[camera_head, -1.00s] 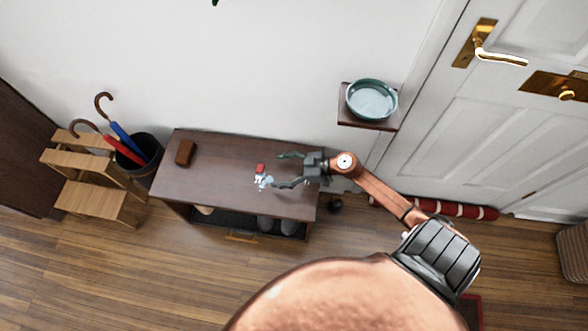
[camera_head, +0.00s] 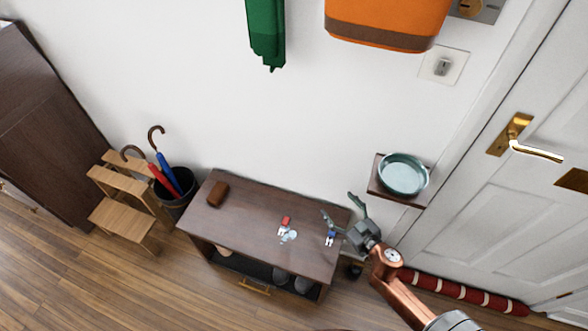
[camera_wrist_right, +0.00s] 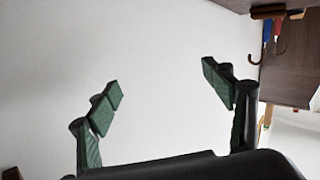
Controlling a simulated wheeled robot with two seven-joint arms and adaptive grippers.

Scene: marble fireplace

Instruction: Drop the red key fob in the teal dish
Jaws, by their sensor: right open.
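The red key fob (camera_head: 286,220) lies on the dark wooden bench (camera_head: 245,224), with silvery keys below it. The teal dish (camera_head: 404,174) sits on a small wall shelf to the right, and I see nothing in it. My right gripper (camera_head: 338,204) is over the bench's right end, to the right of the red fob and apart from it. Its fingers are spread and empty. In the right wrist view the open fingers (camera_wrist_right: 160,86) have only pale wall between them. My left gripper is not in view.
A blue fob (camera_head: 331,237) lies on the bench just left of my right gripper. A pale blue item (camera_head: 290,237) lies below the red fob. A brown case (camera_head: 217,194) is at the bench's left end. The small shelf (camera_head: 390,191) stands near the white door (camera_head: 500,220).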

